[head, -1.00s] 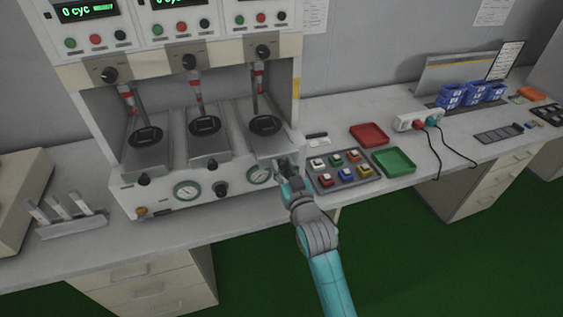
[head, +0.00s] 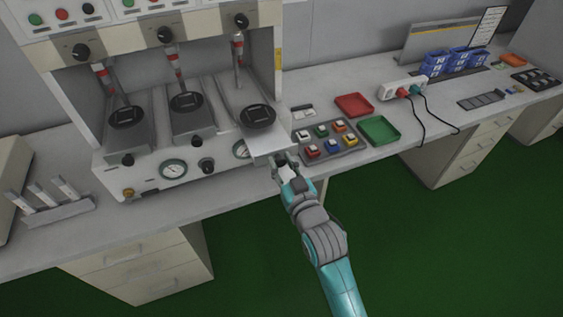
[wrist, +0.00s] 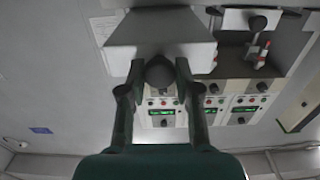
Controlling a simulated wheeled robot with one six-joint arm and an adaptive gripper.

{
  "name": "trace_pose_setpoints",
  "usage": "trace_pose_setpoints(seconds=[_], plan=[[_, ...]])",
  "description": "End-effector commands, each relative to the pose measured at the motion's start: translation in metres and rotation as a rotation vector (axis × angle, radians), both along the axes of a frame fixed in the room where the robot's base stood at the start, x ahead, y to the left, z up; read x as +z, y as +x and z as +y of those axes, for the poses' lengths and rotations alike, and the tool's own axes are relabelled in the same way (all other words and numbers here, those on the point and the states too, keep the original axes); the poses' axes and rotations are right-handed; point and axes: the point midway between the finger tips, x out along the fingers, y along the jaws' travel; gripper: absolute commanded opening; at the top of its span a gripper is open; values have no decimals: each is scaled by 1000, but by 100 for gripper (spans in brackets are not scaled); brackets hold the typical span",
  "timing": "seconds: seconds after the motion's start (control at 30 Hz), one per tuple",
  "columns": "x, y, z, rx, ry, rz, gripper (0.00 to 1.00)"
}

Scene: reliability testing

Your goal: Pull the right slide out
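The right slide (head: 268,143) of the three-station tester is a grey plate with a round black pad. It sticks out past the tester's front, farther forward than the middle slide (head: 190,126) and the left slide (head: 126,139). My gripper (head: 284,163) is at the right slide's front edge. In the wrist view, the fingers of my gripper (wrist: 158,76) are on both sides of the slide's dark round knob (wrist: 160,70), closed on it. The slide's underside (wrist: 158,33) shows above the knob there. The fingers partly hide the knob in the head view.
A tray of coloured buttons (head: 326,142) lies right beside the slide. A red tray (head: 354,105), a green tray (head: 380,130) and a power strip (head: 402,88) are farther right. A gauge (head: 241,149) is left of the slide. The space before the bench is open.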

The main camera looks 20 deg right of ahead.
Motion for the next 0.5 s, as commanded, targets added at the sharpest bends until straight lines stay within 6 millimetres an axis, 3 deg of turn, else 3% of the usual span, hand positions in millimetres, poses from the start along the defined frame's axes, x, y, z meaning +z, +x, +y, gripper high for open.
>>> trace_pose_setpoints(seconds=[0.03,0.1,0.5], plan=[[0,0,0,0,0,1,47],[0,0,0,0,0,0,56],[-1,-7,0,0,0,2,56]])
